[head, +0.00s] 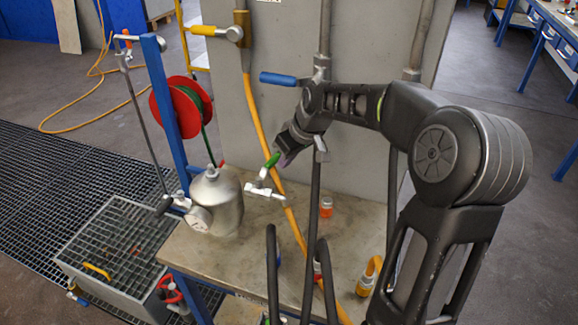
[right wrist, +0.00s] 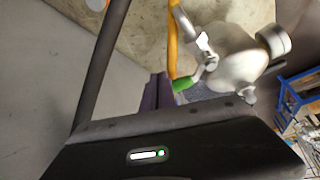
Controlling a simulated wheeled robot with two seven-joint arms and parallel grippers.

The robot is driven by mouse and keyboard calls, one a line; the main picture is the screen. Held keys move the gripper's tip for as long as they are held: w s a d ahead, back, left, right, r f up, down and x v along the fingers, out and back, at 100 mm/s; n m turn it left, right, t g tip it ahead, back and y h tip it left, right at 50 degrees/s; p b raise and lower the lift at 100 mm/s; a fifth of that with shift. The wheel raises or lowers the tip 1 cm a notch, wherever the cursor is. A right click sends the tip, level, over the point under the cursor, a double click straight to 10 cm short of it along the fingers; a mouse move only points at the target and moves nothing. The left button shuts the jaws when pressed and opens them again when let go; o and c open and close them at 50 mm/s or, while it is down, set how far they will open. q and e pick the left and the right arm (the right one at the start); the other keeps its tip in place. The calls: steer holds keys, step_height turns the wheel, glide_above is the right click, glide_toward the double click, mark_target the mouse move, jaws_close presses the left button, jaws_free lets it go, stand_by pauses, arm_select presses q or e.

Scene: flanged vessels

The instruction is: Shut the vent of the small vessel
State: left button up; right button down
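The small vessel (head: 217,203) is a rounded grey metal can on the bench top, with a gauge on its left side. It also shows in the right wrist view (right wrist: 235,58). A silver valve fitting (head: 264,190) sticks out to its right, with a green lever (head: 272,160) pointing up and right. The green lever also shows in the right wrist view (right wrist: 183,84). My right gripper (head: 284,158) has its purple fingertips right beside the lever's end. Whether they touch it, and how wide they are apart, I cannot tell. My left gripper is out of view.
A grey panel (head: 280,75) with pipes stands behind the bench (head: 190,250). A blue lever (head: 278,79) and a yellow lever (head: 202,30) stick out from pipework there. A yellow hose (head: 258,120) runs down past the valve. An orange-capped jar (head: 326,207) stands to the right.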

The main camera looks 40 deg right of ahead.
steer(key=shift+w+a, duration=0.1)
steer(key=shift+w, duration=0.8)
steer(key=shift+r, duration=0.15)
steer(key=b+v, duration=0.1)
steer(key=v, duration=0.6)
steer(key=shift+s+r+b, duration=0.2)
steer(key=shift+s+b, duration=0.05)
steer(key=shift+b, duration=0.05)
